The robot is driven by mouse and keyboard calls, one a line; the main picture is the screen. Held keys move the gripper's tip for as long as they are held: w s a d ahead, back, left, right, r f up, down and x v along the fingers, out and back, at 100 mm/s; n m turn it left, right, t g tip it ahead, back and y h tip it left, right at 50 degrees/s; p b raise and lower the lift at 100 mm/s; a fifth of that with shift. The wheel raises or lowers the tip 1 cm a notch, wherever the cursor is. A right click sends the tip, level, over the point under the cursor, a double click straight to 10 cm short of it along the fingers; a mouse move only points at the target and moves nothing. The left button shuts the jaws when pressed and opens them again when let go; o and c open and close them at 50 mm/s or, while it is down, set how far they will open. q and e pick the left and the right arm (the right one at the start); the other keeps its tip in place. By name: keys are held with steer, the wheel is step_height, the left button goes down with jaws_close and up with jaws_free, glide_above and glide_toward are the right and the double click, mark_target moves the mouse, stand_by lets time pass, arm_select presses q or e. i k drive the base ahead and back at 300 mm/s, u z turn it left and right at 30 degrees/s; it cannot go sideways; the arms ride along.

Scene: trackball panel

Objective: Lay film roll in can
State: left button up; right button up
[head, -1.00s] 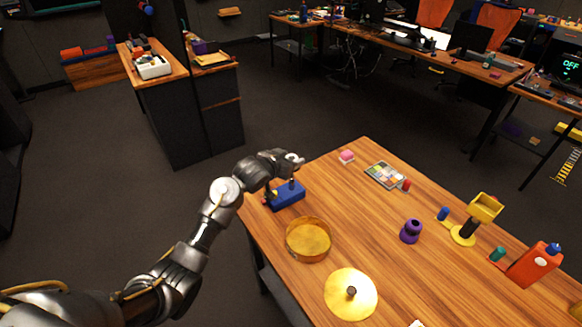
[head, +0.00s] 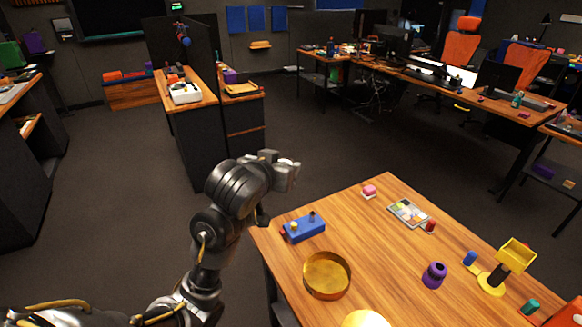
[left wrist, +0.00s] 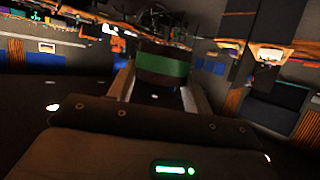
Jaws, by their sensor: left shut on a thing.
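The film roll (left wrist: 162,66), a dark cylinder with a green band, is held between the two fingers of my left gripper (left wrist: 160,88) in the left wrist view. In the head view my left gripper (head: 290,172) is raised beyond the table's left edge, up and left of the can. The roll cannot be made out there. The can (head: 327,288) is a round, shallow, amber-yellow dish, open at the top, near the table's left edge. A yellow lid (head: 366,319) lies in front of it, cut off by the frame. My right gripper is out of view.
A blue block with knobs (head: 304,229) stands behind the can. A purple knob (head: 434,275), a colour card (head: 408,212), a pink block (head: 369,191) and a yellow stand (head: 492,283) are on the wooden table (head: 385,260). Bare tabletop lies right of the can.

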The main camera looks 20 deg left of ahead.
mark_target(326, 278)
steer(key=u, duration=0.2)
steer(key=k, duration=1.05)
steer(key=z, duration=0.95)
